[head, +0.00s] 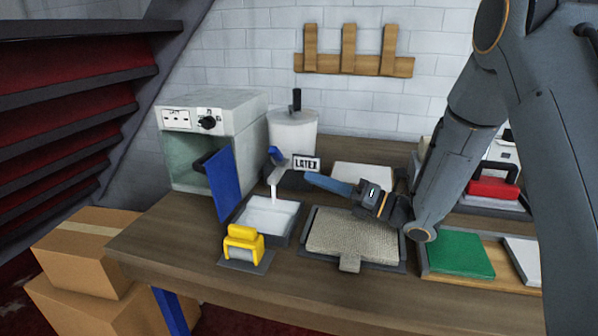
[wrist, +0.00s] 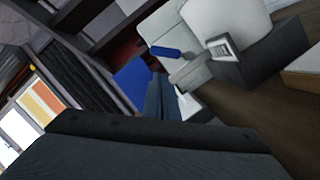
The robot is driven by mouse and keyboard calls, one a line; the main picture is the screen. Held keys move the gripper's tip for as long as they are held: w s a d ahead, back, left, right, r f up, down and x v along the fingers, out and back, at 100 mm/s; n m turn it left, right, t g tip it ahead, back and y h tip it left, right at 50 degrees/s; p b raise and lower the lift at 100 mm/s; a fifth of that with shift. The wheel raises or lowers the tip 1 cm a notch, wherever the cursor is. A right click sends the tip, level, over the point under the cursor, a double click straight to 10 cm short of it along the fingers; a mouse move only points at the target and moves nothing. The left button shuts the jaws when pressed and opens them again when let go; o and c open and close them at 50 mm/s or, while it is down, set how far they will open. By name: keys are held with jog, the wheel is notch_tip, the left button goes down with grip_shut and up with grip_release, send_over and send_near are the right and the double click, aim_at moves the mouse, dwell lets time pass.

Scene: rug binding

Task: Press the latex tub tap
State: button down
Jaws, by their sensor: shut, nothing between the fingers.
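The white latex tub (head: 293,132) stands at the back of the bench on a dark base, with a LATEX label (head: 306,164) in front. Its tap has a blue lever (head: 276,155) above a pale spout, and a thin white strand hangs from the spout down to the grey tray (head: 290,232). My gripper (head: 308,177) is shut and empty, pointing left, just right of the spout and below the label. Contact with the tap cannot be told. In the wrist view the blue lever (wrist: 165,52) shows beyond my fingers (wrist: 155,98), apart from them in the picture.
A grey oven-like box (head: 240,125) with an open blue door (head: 222,185) stands left of the tap. A yellow roller device (head: 243,243) and a rug piece (head: 352,235) lie in front. A green pad (head: 460,254) is at right.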

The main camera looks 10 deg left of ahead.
aim_at(277, 156)
jog(key=p+x, duration=0.2)
jog(key=x, duration=0.7)
jog(key=shift+p, duration=0.4)
jog(key=shift+w, duration=0.15)
